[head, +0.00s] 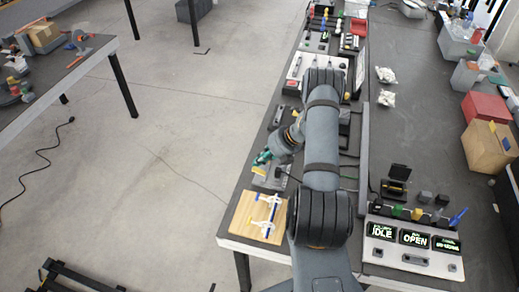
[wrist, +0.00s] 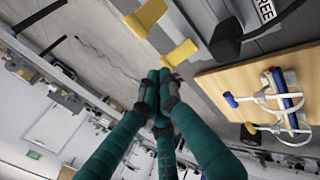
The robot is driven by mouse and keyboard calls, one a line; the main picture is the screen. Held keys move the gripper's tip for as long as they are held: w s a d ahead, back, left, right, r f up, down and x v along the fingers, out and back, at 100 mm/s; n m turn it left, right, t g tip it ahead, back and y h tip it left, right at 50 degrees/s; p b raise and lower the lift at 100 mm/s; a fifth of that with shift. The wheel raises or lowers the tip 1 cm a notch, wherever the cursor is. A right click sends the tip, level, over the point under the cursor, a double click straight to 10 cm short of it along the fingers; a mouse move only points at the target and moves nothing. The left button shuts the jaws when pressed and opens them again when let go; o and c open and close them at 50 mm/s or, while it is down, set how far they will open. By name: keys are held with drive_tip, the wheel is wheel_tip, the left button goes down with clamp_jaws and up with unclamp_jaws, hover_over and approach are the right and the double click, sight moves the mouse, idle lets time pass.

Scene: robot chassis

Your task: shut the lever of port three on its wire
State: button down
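My gripper (head: 262,158) is at the grey block (head: 272,181) near the table's left edge. In the wrist view its teal fingers (wrist: 160,76) meet at the tips, with nothing visible between them. A yellow lever-like piece (wrist: 180,52) is right beside the fingertips; I cannot tell if they touch. A second yellow piece (wrist: 146,17) is beyond it. A black lever-like piece (wrist: 228,36) stands to the right, near a label (wrist: 267,10) whose visible letters read "REE". The wire at port three cannot be made out clearly.
A wooden board (head: 244,222) with white and blue fittings (head: 267,213) lies just in front of the block, at the table's corner. A display panel (head: 413,241) reading "IDLE" and "OPEN" stands at the right. Open floor (head: 170,170) lies left of the table.

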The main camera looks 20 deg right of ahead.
sight(260, 171)
wheel_tip(260, 171, up, 13)
drive_tip(key=shift+s+d+r, duration=0.2)
idle(0.6)
